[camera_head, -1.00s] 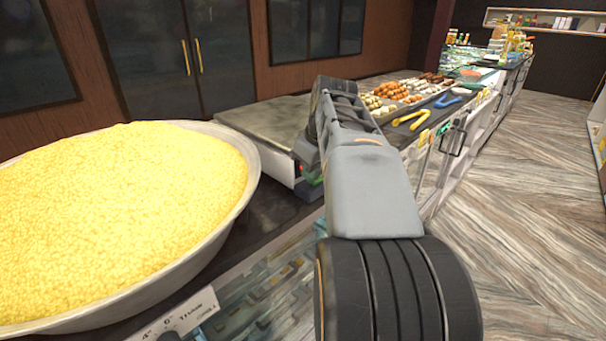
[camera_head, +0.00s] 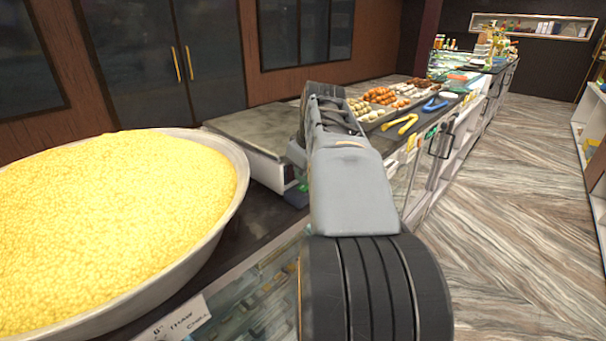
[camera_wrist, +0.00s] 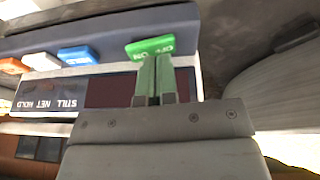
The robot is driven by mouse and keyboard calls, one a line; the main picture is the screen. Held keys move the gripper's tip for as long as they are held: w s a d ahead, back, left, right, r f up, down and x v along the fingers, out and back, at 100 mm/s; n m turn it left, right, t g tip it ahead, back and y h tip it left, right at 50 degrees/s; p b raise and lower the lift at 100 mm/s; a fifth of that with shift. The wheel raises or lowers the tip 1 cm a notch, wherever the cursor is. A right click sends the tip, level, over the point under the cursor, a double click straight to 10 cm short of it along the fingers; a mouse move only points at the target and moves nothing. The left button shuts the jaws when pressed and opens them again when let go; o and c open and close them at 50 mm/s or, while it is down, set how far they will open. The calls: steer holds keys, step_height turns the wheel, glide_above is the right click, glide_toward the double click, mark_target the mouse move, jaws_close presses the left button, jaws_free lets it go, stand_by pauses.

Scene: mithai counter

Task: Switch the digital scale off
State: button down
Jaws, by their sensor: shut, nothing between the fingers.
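The digital scale (camera_head: 255,132) stands on the counter with a flat steel top, right of the big bowl. In the wrist view its front panel (camera_wrist: 50,101) appears upside down, with a dark reddish display (camera_wrist: 112,92) on which I can read no digits. In the head view my arm hides the gripper.
A wide metal bowl (camera_head: 222,226) heaped with yellow sweets (camera_head: 105,225) fills the counter's left. Sweet trays (camera_head: 385,98), yellow tongs (camera_head: 400,124) and blue tongs (camera_head: 435,105) lie beyond the scale. The wooden floor (camera_head: 500,230) on the right is clear.

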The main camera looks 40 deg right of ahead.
mark_target(302, 188)
steer(key=shift+r, duration=0.1)
steer(key=shift+a+r+p, duration=0.1)
steer(key=shift+r+p, duration=0.25)
steer(key=r+p, duration=0.3)
steer(key=r, duration=0.1)
steer(key=shift+s+a+r, duration=0.1)
steer(key=shift+a, duration=0.25)
steer(key=s+a+r+b, duration=0.1)
steer(key=s+a+r, duration=0.1)
steer(key=r, duration=0.6)
steer(key=shift+s+a, duration=0.3)
steer(key=shift+s, duration=0.2)
steer(key=shift+a, duration=0.1)
